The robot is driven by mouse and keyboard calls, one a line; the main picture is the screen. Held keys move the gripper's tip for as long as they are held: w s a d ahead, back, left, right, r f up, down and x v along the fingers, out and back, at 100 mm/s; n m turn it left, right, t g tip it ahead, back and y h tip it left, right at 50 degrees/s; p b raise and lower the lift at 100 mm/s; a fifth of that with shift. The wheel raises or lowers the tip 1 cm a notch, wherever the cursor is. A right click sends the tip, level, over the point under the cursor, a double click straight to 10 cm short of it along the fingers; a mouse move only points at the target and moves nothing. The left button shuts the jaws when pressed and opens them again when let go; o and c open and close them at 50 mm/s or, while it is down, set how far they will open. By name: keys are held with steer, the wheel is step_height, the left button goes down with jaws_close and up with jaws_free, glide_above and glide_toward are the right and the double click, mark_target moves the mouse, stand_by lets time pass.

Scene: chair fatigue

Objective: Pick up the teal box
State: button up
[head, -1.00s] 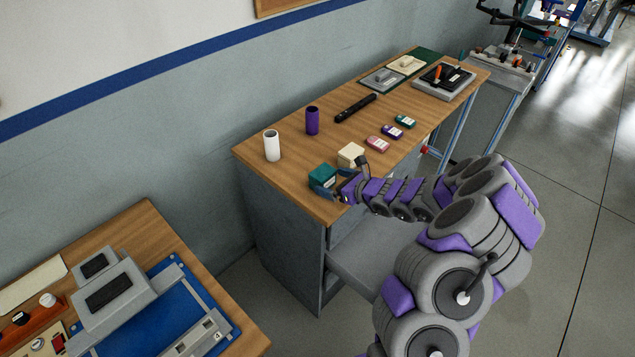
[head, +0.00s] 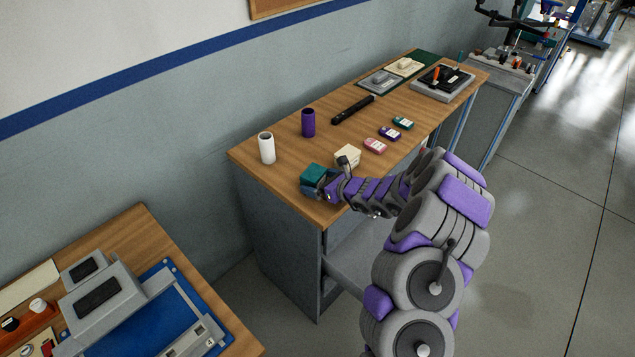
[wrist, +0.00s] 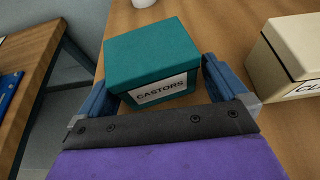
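The teal box (head: 313,174) stands near the front left corner of the wooden bench (head: 285,188). In the wrist view the teal box (wrist: 150,58) shows a white label reading "CASTORS". My gripper (head: 318,190) is open at its near side. In the wrist view my gripper's blue fingers (wrist: 158,90) are spread, one at each side of the box's near part. Whether they touch it I cannot tell. The box rests on the bench.
A cream box (head: 348,156) stands just right of the teal box. A white cylinder (head: 267,148) and a purple cylinder (head: 308,122) stand behind. Small pink, purple and teal boxes lie farther right. Another bench (head: 140,225) is at lower left.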

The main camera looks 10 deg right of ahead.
steer(key=shift+d, duration=0.5)
steer(key=shift+c, duration=1.4)
steer(key=shift+a, duration=0.1)
steer(key=shift+c, duration=0.8)
steer(key=shift+a, duration=0.85)
steer(key=c, duration=0.5)
